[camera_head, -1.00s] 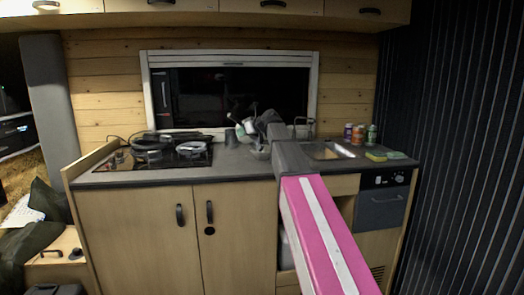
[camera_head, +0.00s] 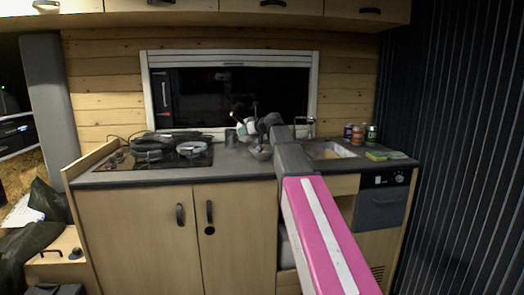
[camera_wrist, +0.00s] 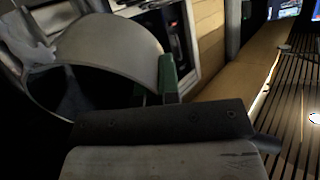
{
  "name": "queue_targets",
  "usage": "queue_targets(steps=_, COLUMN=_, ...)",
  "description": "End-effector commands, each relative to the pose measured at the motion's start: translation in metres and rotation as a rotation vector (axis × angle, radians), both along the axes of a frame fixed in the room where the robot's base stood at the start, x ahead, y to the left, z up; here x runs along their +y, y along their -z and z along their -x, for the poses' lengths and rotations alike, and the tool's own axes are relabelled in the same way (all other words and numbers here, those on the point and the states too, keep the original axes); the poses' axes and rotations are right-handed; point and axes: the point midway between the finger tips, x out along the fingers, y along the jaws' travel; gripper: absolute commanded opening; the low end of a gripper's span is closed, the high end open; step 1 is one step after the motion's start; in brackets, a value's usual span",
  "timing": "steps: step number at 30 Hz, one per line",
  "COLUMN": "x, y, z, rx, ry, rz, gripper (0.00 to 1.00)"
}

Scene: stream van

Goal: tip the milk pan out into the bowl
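The bowl (camera_head: 261,153) stands on the counter left of the sink, and I see only its outside and rim in the head view. My gripper (camera_head: 241,127) is small there, above and slightly left of the bowl, partly hidden by my arm. In the wrist view my gripper (camera_wrist: 156,84) has its green fingertips close together at the edge of a pale, curved vessel with a dark inside, which looks like the milk pan (camera_wrist: 120,45). The pan appears held and tilted. Its contents are not visible.
A hob (camera_head: 120,163) with dark cookware (camera_head: 155,146) is at the left. The sink (camera_head: 330,151), several jars (camera_head: 371,134) and sponges (camera_head: 376,156) are at the right. The window is behind.

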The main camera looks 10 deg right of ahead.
Motion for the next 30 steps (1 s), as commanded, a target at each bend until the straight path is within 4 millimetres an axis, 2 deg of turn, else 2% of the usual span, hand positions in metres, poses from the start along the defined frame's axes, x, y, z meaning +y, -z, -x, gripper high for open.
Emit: queue_targets(steps=30, x=-0.014, y=0.007, z=0.012, rx=-0.076, ry=-0.001, rz=-0.097, gripper=0.00)
